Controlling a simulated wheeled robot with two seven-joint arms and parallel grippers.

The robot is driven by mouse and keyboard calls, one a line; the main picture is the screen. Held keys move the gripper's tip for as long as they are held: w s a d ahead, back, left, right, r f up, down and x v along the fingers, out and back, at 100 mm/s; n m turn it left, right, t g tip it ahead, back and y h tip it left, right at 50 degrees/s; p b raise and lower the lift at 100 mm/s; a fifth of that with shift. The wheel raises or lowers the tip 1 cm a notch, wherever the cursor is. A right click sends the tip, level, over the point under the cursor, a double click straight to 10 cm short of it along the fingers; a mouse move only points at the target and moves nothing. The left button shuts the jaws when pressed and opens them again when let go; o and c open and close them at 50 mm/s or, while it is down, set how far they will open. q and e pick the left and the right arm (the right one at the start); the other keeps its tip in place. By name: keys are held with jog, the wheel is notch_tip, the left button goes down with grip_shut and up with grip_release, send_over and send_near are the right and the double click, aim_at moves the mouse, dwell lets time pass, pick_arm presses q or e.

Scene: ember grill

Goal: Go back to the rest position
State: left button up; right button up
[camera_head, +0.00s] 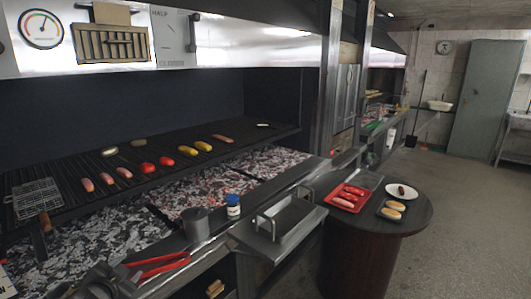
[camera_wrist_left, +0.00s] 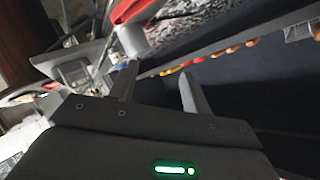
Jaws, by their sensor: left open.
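My left gripper (camera_head: 118,276) is low at the left in the head view, over the front ledge of the grill, next to red-handled tongs (camera_head: 160,266). In the left wrist view its two dark fingers (camera_wrist_left: 158,88) stand apart with nothing between them. The red of the tongs (camera_wrist_left: 134,10) shows beyond the fingers at the top of that view. I cannot tell whether the gripper touches the tongs. My right gripper is in neither view.
The grill grate (camera_head: 130,187) holds several sausages, red and yellow vegetables and patties above glowing coals. A round table (camera_head: 420,218) holds a red tray (camera_head: 350,196) and plates. Open floor lies right.

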pick_arm(q)
jog(key=s+d+f+n+g, duration=0.2)
jog(key=s+d+f+g, duration=0.35)
jog(key=s+f, duration=0.85)
jog(key=s+d+f+n+g+h, duration=0.1)
jog(key=s+d+f+g, duration=0.2)
jog(key=s, duration=0.6)
jog(key=s+d+f+n+g+h, duration=0.1)
jog(key=s+d+f, duration=0.3)
jog(key=s, duration=0.5)
notch_tip(320, 180, down, 24)
jog(key=s+g, duration=0.1)
jog(key=s+a+f+g, duration=0.1)
jog(key=s+a+f, duration=0.1)
jog(key=s+f, duration=1.5)
jog(key=shift+f+b, duration=0.4)
